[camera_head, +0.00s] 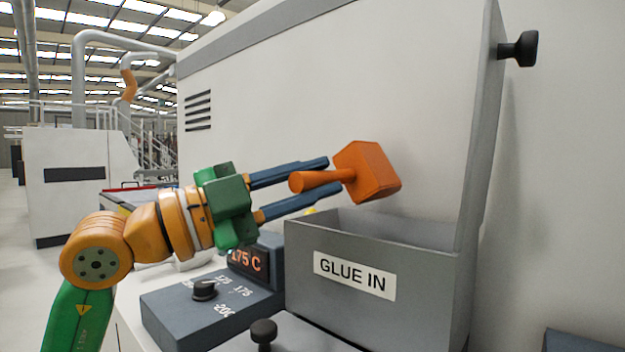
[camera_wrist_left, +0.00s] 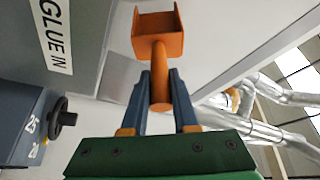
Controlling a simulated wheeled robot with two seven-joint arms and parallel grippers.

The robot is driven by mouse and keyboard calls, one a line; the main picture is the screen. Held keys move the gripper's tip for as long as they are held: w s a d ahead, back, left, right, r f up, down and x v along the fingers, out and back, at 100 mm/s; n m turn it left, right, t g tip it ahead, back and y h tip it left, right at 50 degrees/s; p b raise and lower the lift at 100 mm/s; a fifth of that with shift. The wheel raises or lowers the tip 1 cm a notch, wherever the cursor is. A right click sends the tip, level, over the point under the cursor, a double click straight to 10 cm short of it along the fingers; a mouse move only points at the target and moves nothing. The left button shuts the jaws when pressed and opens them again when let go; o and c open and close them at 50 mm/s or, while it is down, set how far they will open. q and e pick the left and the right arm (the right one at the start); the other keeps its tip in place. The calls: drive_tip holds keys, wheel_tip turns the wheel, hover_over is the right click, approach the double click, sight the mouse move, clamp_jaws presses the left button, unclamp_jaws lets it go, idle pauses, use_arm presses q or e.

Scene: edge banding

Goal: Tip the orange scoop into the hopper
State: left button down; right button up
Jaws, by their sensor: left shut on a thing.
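The orange scoop (camera_head: 372,170) is held up above the hopper (camera_head: 430,310), a grey open-topped box labelled GLUE IN. My left gripper (camera_head: 331,176) is shut on the scoop's round handle, with its blue fingers on either side. The scoop's box end points away from the gripper, over the hopper's opening and apart from its rim. In the left wrist view the scoop (camera_wrist_left: 160,45) sits beyond the fingers (camera_wrist_left: 160,95), and its open end shows at the top. I see no contents in the scoop. The hopper's floor is hidden by its front wall. My right gripper is out of view.
A large white machine panel (camera_head: 290,110) rises behind the hopper. A control box with a knob (camera_head: 204,290) and a 175°C display (camera_head: 248,262) stand left of the hopper. A black knob (camera_head: 263,333) is in front. Free air surrounds the scoop above the rim.

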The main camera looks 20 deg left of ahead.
use_arm(q)
drive_tip(key=shift+r, duration=0.15)
wheel_tip(320, 180, up, 5)
drive_tip(key=m+g+p, duration=0.1)
drive_tip(key=m+p, duration=0.2)
drive_tip(key=p, duration=0.1)
drive_tip(key=m+g+y+p, duration=0.1)
drive_tip(key=m+p, duration=0.2)
drive_tip(key=p, duration=0.2)
drive_tip(key=m+g+y+p, duration=0.1)
drive_tip(key=m+p, duration=0.2)
drive_tip(key=p, duration=0.2)
drive_tip(key=shift+f+g, duration=0.2)
drive_tip(key=shift+g, duration=0.1)
wheel_tip(320, 180, up, 4)
drive_tip(key=m+y+p, duration=0.2)
drive_tip(key=m+p, duration=0.2)
drive_tip(key=p, duration=0.1)
drive_tip(key=m+y+p, duration=0.3)
drive_tip(key=m+p, duration=0.1)
drive_tip(key=p, duration=0.2)
drive_tip(key=shift+f+y+p, duration=0.1)
drive_tip(key=shift+y+p, duration=0.2)
drive_tip(key=shift+r+m+y+p, duration=0.3)
drive_tip(key=shift+m+y+p, duration=0.35)
drive_tip(key=shift+m, duration=0.45)
drive_tip(key=shift+y, duration=0.25)
drive_tip(key=shift+f+m, duration=0.1)
drive_tip(key=shift+m, duration=0.2)
drive_tip(key=shift+f, duration=0.15)
